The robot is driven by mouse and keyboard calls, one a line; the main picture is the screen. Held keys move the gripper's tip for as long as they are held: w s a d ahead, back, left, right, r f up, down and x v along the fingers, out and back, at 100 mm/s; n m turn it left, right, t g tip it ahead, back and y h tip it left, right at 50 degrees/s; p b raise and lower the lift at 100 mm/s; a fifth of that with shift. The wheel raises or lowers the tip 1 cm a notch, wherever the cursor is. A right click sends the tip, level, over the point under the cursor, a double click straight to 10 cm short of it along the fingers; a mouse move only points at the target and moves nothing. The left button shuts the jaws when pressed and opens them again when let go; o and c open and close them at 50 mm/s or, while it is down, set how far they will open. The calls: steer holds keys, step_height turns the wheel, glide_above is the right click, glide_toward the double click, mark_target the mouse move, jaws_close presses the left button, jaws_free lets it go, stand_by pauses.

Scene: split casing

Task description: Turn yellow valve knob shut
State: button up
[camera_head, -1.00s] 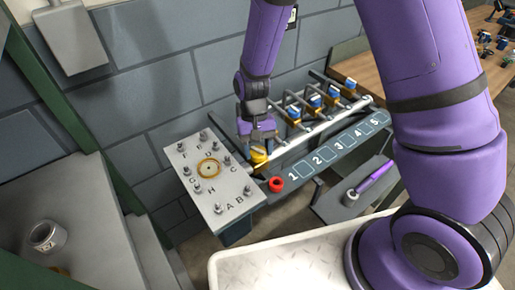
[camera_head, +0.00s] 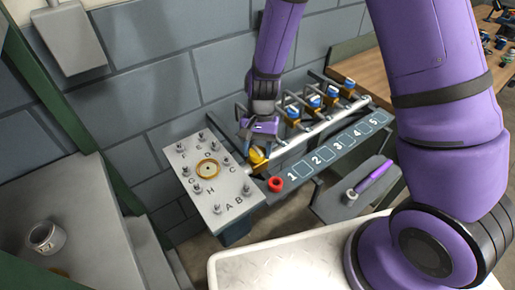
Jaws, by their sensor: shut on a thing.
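The yellow valve knob (camera_head: 257,156) sits at the left end of the pipe rack, beside the lettered metal plate. My gripper (camera_head: 258,146) comes down on it from above and is shut on it. The fingers hide part of the knob, and its exact angle is hard to read at this size.
The lettered plate (camera_head: 217,205) with several studs and a brass ring stands just left. A red ring (camera_head: 275,184) lies in front of the knob. Several blue-topped valves (camera_head: 314,100) line the pipe at right, behind a numbered strip (camera_head: 335,147). A white tray (camera_head: 240,270) is in front.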

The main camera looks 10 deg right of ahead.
steer(key=o, duration=0.9)
steer(key=v, duration=1)
steer(key=shift+w+r, duration=0.2)
steer(key=shift+r, duration=0.15)
